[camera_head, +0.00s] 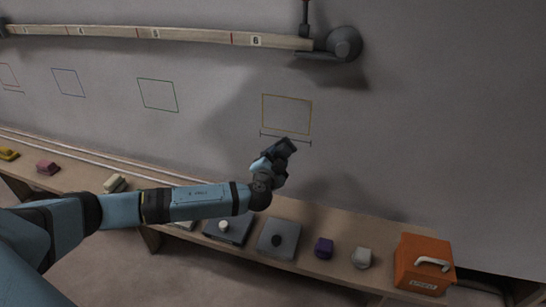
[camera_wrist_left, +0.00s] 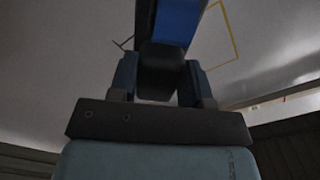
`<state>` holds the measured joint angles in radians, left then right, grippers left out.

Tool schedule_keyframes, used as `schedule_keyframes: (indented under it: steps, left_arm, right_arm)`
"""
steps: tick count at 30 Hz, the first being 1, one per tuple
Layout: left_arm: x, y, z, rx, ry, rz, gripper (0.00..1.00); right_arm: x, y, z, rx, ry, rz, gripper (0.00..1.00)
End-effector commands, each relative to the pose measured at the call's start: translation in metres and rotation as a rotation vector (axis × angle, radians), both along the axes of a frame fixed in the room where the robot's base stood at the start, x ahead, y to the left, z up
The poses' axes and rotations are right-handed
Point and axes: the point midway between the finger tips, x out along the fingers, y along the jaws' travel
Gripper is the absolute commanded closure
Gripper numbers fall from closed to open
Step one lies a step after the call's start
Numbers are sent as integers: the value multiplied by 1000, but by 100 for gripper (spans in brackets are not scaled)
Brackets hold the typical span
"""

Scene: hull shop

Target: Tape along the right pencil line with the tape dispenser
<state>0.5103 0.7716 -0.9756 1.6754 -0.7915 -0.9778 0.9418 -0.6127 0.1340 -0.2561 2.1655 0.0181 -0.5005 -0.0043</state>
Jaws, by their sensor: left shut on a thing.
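My left gripper (camera_head: 272,164) is shut on the tape dispenser (camera_head: 280,148), which shows as a dark block in front of the grey wall. In the left wrist view, the fingers of my left gripper (camera_wrist_left: 161,82) clasp the dispenser (camera_wrist_left: 178,22), which shows a blue face and a dark lower part. The right pencil line (camera_head: 298,141) is a thin dark line with end ticks, just below a yellow outline (camera_head: 263,110). The dispenser is just below this line in the picture; whether it touches the wall I cannot tell. In the wrist view, a piece of the line (camera_wrist_left: 125,44) shows left of the dispenser.
A wooden bench (camera_head: 330,215) runs along the wall below. A numbered rail (camera_head: 190,35) crosses above. The wall right of the outline is clear.

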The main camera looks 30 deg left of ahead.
Motion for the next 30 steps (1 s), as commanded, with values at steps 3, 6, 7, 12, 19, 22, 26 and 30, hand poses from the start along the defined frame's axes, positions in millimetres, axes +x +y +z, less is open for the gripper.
schedule_keyframes:
  steps: [3,6,7,12,19,22,26,30]
  left_arm:
    - [11,2,-1,0,-2,-1,74]
    - [21,5,-1,0,-1,0,74]
    - [25,6,-1,1,-2,1,74]
    - [41,10,-2,2,-1,0,75]
    - [52,13,-1,0,0,0,75]
    - [53,13,-1,0,0,0,75]
    - [53,13,-1,0,1,-1,75]
    - [53,13,-1,0,1,-1,67]
  right_arm:
    - [-1,-1,-3,0,0,1,57]
    - [-1,-1,-4,1,-1,1,57]
    - [-1,-1,-4,2,0,1,57]
    - [0,0,-3,6,-8,1,57]
    - [1,1,2,14,-18,2,57]
    - [1,1,2,15,-18,3,57]
    - [1,2,1,14,-16,3,57]
    - [1,2,0,14,-14,3,57]
